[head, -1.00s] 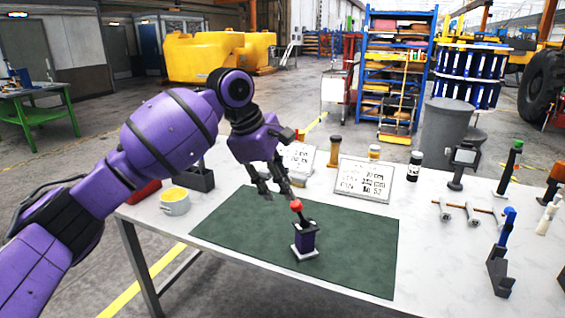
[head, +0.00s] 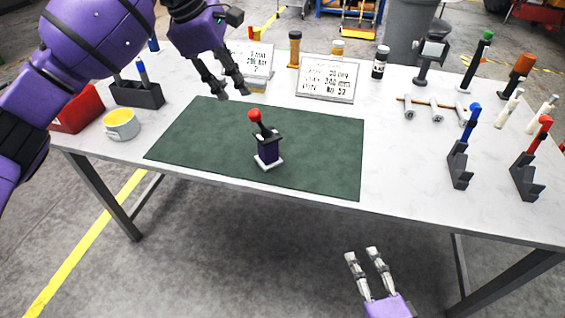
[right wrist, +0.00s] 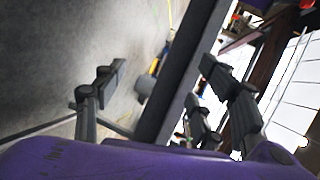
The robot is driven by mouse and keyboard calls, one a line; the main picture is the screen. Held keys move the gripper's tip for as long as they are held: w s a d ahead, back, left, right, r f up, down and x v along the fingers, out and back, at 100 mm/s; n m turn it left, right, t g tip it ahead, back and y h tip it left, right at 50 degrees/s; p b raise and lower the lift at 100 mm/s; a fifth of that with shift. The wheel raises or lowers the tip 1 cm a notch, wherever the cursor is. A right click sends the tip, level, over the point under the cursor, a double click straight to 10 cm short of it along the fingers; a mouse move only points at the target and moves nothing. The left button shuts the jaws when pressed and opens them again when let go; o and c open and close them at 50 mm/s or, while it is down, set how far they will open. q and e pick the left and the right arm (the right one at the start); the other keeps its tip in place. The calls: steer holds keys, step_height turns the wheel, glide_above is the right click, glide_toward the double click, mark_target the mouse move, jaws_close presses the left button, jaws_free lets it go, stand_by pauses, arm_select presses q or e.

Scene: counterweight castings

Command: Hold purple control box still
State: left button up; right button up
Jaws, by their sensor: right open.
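The purple control box (head: 267,151) stands upright on a pale base on the green mat (head: 200,135), with a dark lever and red ball knob on top. My left gripper (head: 233,94) is open and empty, its fingers pointing down behind and left of the red knob, apart from it. My right gripper (head: 362,253) is open and empty, low in front of the table, away from the box. In the right wrist view its fingers (right wrist: 160,68) are spread with nothing between them; the control box does not show there.
Two printed plaques (head: 326,80) and several jars stand behind the mat. A yellow-filled pot (head: 121,125), red bin (head: 75,112) and dark holder (head: 137,95) are at left. Lever stands (head: 460,165) and tools are at right. The table's front edge (head: 300,200) lies between my right gripper and the box.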

mark_target(271, 151)
steer(key=w+d+r+m+t, duration=0.3)
steer(key=w+r+m, duration=0.6)
steer(key=m, duration=0.3)
steer(key=w+a+m+y, duration=0.1)
steer(key=w+a, duration=0.2)
steer(key=w+a+r+m+y, duration=0.1)
steer(key=w+a, duration=0.2)
steer(key=w, duration=0.1)
steer(key=w+a+m, duration=0.1)
steer(key=w+a, duration=0.2)
steer(key=shift+w+a+r+y, duration=0.15)
steer(key=shift+w+a+y, duration=0.1)
steer(key=shift+y, duration=0.15)
steer(key=w+a+y, duration=0.1)
steer(key=a, duration=0.2)
steer(key=w+a+r+g+y, duration=0.1)
steer(key=w+a+y, duration=0.1)
steer(key=a, duration=0.2)
steer(key=w+a+r+g+y, duration=0.1)
steer(key=w+a, duration=0.1)
steer(key=a, duration=0.2)
steer(key=shift+w, duration=0.2)
steer(key=shift+n+y, duration=0.3)
steer(key=shift+y, duration=0.1)
steer(key=shift+x, duration=3.85)
